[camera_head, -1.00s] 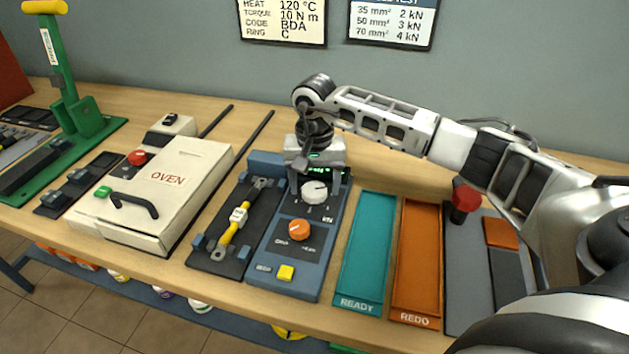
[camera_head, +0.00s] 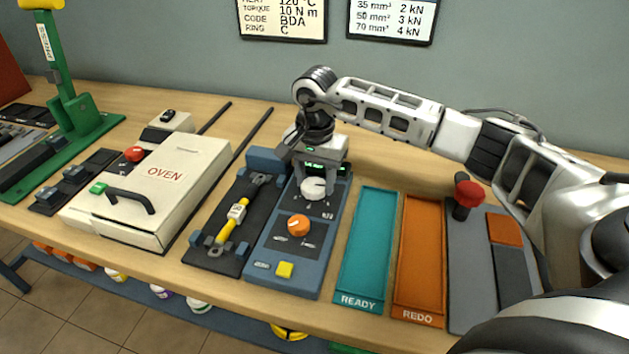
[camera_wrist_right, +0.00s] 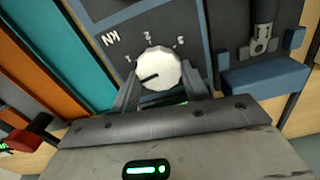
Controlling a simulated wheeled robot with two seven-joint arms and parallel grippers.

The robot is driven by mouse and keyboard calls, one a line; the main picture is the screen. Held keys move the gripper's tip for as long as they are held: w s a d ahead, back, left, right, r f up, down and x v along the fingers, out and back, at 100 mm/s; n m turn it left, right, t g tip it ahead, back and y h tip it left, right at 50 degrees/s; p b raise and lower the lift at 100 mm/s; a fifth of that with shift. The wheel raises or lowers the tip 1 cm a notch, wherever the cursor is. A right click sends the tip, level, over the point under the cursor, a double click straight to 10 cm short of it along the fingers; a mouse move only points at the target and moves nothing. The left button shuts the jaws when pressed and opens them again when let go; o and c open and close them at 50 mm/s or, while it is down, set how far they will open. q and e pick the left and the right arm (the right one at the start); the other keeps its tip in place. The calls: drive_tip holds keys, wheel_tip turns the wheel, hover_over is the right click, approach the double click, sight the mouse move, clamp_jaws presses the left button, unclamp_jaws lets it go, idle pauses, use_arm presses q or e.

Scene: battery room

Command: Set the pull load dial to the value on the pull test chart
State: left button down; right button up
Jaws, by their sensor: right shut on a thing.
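The white pull load dial (camera_head: 314,188) sits on the blue pull tester (camera_head: 258,272), above an orange knob (camera_head: 298,225) and a yellow button (camera_head: 285,270). My right gripper (camera_head: 316,180) is over it from above. In the right wrist view the dial (camera_wrist_right: 157,68) is between the fingers of my right gripper (camera_wrist_right: 160,88), which is shut on it. Its black pointer line points to the lower left; marks including 2 and 3 lie around it. The pull test chart (camera_head: 392,20) on the wall reads 35 mm² 2 kN, 50 mm² 3 kN, 70 mm² 4 kN. My left gripper is out of view.
A cable with a yellow section (camera_head: 231,220) and an unreadable tag lies on the tester's dark bed. The teal READY tray (camera_head: 367,250) and orange REDO tray (camera_head: 419,260) are to the right, the oven (camera_head: 165,180) to the left. Another wall chart (camera_head: 282,20) hangs beside the pull chart.

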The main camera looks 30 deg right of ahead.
drive_tip(key=m+b, duration=0.1)
drive_tip(key=m, duration=0.2)
drive_tip(key=shift+d+m, duration=0.1)
drive_tip(key=shift+m, duration=0.3)
drive_tip(key=m+b, duration=0.1)
drive_tip(key=m, duration=0.3)
drive_tip(key=shift+s, duration=0.15)
drive_tip(key=m, duration=0.5)
drive_tip(key=shift+s, duration=0.1)
drive_tip(key=m, duration=0.3)
drive_tip(key=shift+m+b, duration=0.3)
drive_tip(key=m, duration=0.7)
drive_tip(key=shift+s+a, duration=0.15)
drive_tip(key=shift+a, duration=0.1)
drive_tip(key=m, duration=0.4)
drive_tip(key=shift+a+r+m, duration=0.1)
drive_tip(key=shift+m, duration=0.2)
drive_tip(key=shift+m+p, duration=0.4)
drive_tip(key=shift+m, duration=1.2)
